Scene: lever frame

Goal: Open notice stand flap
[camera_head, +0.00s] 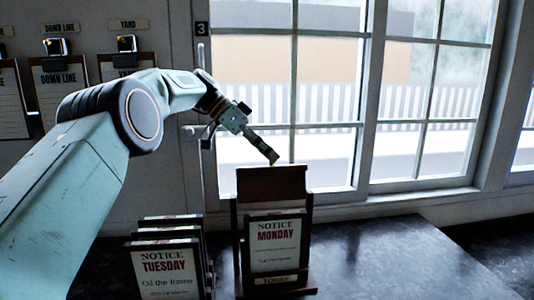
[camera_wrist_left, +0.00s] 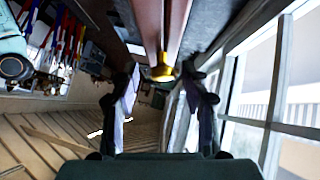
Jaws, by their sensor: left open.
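The notice stand (camera_head: 235,240) is a dark wooden frame on the dark counter. It holds a card reading NOTICE MONDAY (camera_head: 277,243), above a small label at its foot. A reddish-brown flap (camera_head: 270,183) crosses the top of the stand, above the card. My left gripper (camera_head: 268,154) points down and right just above the flap's top edge; whether they touch is not clear. In the left wrist view my left gripper (camera_wrist_left: 163,112) has its two fingers spread apart, with nothing held between them. My right gripper is not in view.
Several notice cards, the front one reading TUESDAY (camera_head: 165,275), stand left of the stand. A large window (camera_head: 330,100) is behind. The counter (camera_head: 400,260) is clear on the right. The left wrist view shows a brass-ended pinkish bar (camera_wrist_left: 163,72) beyond the fingers.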

